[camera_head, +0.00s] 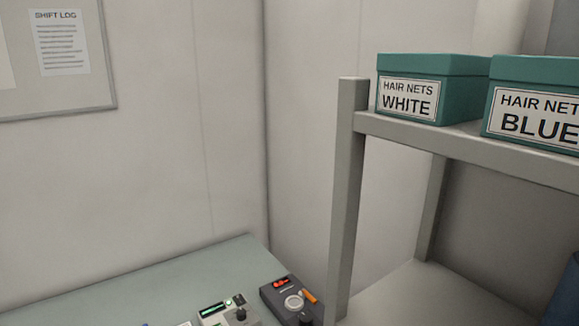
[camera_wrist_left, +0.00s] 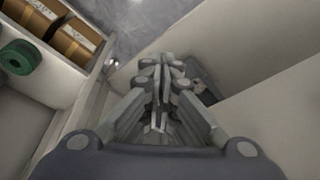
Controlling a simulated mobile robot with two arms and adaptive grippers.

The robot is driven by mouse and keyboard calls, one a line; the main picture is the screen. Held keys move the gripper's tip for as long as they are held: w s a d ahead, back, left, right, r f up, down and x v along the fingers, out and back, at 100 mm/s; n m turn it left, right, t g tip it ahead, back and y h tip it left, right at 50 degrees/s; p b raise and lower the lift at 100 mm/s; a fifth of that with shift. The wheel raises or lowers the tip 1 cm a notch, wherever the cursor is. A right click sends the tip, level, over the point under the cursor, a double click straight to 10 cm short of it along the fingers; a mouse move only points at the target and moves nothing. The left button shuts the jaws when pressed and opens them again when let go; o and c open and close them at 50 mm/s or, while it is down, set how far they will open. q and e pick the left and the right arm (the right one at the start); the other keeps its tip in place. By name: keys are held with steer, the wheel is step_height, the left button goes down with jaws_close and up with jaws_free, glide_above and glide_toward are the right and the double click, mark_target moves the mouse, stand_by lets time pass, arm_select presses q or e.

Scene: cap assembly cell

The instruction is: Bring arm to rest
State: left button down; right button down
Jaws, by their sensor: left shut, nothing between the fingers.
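My left gripper (camera_wrist_left: 158,85) shows in the left wrist view, its grey fingers drawn together and empty. No object sits between its fingertips. It is in open space, with pale surfaces on both sides and a grey floor beyond. The head view shows neither gripper and no arm. My right gripper is in neither view.
The head view shows a greenish table (camera_head: 150,285) with a grey device (camera_head: 228,312) and a dark control box (camera_head: 290,300). A shelf (camera_head: 460,148) holds two teal hair-net boxes (camera_head: 445,88). The left wrist view shows brown boxes (camera_wrist_left: 75,38) and a green roll (camera_wrist_left: 20,57).

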arm_select(q)
steer(key=s+a+f+b, duration=0.1)
steer(key=s+f+b, duration=0.1)
steer(key=s+f, duration=0.7)
steer(key=s+a+f+g+b, duration=0.1)
steer(key=s+a+f+b, duration=0.1)
steer(key=s+f, duration=0.8)
step_height(320, 180, down, 8)
steer(key=shift+a+f+g, duration=0.15)
steer(key=shift+f+g, duration=0.05)
steer(key=shift+g, duration=0.1)
steer(key=shift+s, duration=0.1)
stand_by(0.8)
